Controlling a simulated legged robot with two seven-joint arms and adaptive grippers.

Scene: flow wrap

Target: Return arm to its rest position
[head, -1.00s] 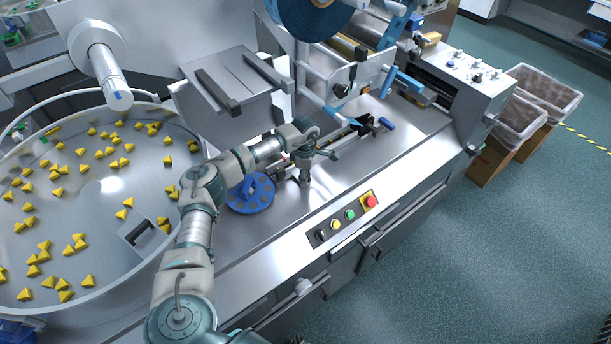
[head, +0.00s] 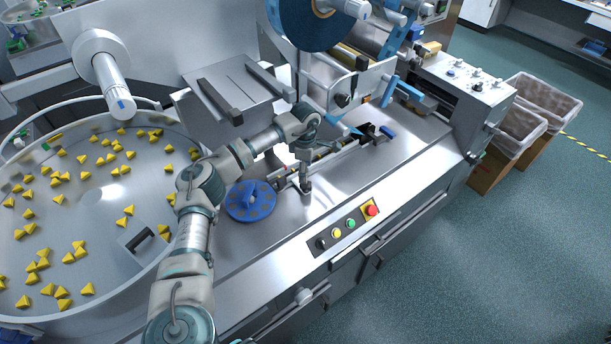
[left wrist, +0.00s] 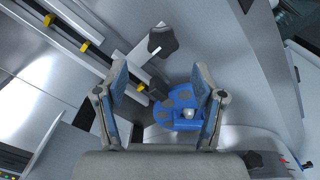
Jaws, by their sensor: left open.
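My left arm reaches in from the lower left in the head view, and its gripper (head: 305,188) points down over the steel worktop, just right of the blue disc (head: 250,201). In the left wrist view the gripper (left wrist: 160,75) has its two blue-padded fingers wide apart, with nothing between them. The blue disc (left wrist: 172,116) with round dark pockets shows beyond and between the fingers. My right gripper is in neither view.
A round steel bowl (head: 140,247) with many yellow pyramid pieces lies left. A guide channel (head: 340,156) runs behind the gripper, below the film roll (head: 315,22). A button panel (head: 345,226) is at the front edge. Bins (head: 525,125) stand right on open floor.

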